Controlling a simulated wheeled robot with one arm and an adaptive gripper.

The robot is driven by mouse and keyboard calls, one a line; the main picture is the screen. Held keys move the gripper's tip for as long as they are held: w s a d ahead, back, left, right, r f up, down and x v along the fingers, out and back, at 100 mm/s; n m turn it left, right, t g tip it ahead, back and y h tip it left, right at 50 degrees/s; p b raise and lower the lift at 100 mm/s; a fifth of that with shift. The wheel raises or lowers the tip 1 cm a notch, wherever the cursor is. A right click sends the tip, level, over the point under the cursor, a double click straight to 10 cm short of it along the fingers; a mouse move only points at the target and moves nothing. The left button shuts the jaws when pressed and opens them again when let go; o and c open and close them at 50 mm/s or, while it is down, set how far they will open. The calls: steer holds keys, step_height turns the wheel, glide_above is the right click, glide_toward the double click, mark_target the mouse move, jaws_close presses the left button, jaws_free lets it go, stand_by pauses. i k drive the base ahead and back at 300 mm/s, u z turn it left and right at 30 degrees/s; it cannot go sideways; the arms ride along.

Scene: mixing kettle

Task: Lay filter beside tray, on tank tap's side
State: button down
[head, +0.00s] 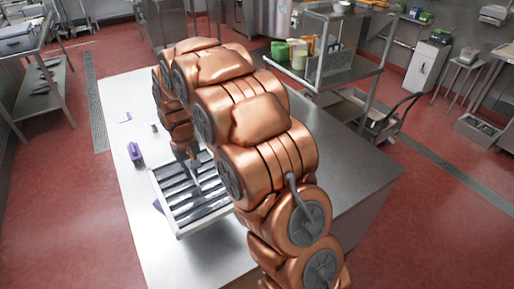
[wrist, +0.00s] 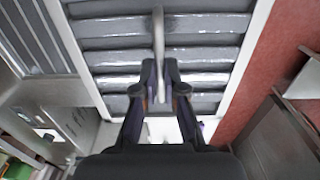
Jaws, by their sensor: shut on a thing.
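The tray (head: 179,236), a white-rimmed box with several grey slats or slots across it, sits on the steel table left of my arm. In the wrist view the tray's white rim (wrist: 252,45) runs along the right of the slats. My gripper (wrist: 160,72) is over the tray, its fingertips shut on a thin light-grey bar (wrist: 158,35). The bar stretches away from the fingertips across the slats. I cannot tell whether it is the filter or whether it touches the tray. In the head view my gripper (head: 191,160) is partly hidden by my arm. I cannot make out a tank tap.
The steel table (head: 350,165) is bare to the right of my arm. A purple object (head: 136,154), a small cylinder (head: 153,127) and a small white piece (head: 125,117) lie beyond the tray. A steel cart (head: 335,70) with green and yellow containers stands behind the table.

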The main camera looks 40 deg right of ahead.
mark_target(338, 149)
steer(key=u, duration=2.85)
steer(key=k, duration=1.85)
steer(key=z, duration=2.5)
